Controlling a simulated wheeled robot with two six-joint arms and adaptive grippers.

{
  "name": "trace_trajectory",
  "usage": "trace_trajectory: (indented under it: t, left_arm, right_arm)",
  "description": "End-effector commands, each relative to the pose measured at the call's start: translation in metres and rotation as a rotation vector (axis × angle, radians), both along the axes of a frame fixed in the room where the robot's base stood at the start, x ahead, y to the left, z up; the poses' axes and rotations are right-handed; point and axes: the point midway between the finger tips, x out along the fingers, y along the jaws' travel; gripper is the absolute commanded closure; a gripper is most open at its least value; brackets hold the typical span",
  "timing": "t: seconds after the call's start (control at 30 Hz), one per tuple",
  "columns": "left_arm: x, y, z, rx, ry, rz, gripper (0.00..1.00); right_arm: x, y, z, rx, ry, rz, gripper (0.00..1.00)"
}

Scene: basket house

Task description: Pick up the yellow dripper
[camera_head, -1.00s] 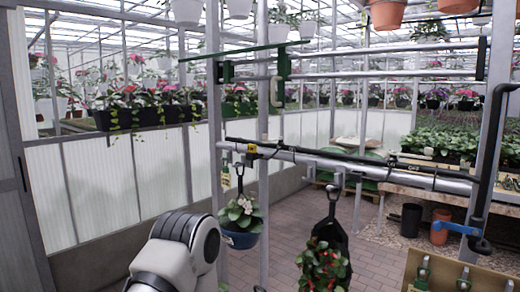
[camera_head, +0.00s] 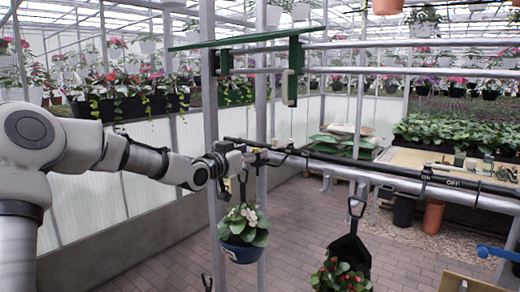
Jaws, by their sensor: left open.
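The yellow dripper (camera_head: 258,152) is a very small yellow piece near the left end of the dark pipe (camera_head: 430,180) that runs across the metal rail. It is hard to make out beside my gripper, and part of it may be hidden. My left gripper (camera_head: 238,158) is open at the end of my left arm, which reaches in from the left. It is close to the pipe's left end. I cannot tell whether it touches the dripper. My right gripper is out of view.
A blue hanging pot (camera_head: 242,252) with a white-flowered plant hangs just below my left gripper. A black hanging planter (camera_head: 348,252) with red flowers hangs farther right. A metal post (camera_head: 210,110) and a green bar (camera_head: 240,40) stand close by.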

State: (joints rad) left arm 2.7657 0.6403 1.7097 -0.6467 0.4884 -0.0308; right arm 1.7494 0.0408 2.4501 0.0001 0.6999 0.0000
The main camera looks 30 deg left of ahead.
Motion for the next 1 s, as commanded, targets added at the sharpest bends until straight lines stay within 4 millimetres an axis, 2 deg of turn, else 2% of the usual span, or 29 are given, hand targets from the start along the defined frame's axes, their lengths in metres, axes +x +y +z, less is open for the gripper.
trace_trajectory:
  t: [0.03,0.1,0.23,0.43,0.47,0.5,0.6,1.0]
  left_arm:
    - [0.009,0.001,0.006,0.003,0.006,0.001,0.35]
    - [0.022,0.002,0.006,0.003,0.006,0.0,0.35]
    - [0.038,0.001,0.002,0.0,0.003,0.0,0.35]
    - [0.039,0.0,-0.001,-0.002,0.002,0.0,0.35]
    - [0.039,0.0,-0.001,-0.002,0.002,0.0,0.43]
    - [0.039,0.0,-0.001,-0.002,0.002,0.0,0.56]
    - [0.039,0.0,-0.001,-0.002,0.002,0.0,0.81]
    - [0.039,0.0,0.002,-0.001,0.003,0.0,0.82]
  right_arm:
    - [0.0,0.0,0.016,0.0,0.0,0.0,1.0]
    - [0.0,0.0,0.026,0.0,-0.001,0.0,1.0]
    - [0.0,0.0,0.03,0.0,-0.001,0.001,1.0]
    - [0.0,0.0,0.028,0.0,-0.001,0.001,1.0]
    - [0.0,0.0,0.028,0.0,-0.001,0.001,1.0]
    - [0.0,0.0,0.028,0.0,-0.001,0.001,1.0]
    - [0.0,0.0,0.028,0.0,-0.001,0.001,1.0]
    - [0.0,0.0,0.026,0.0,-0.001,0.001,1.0]
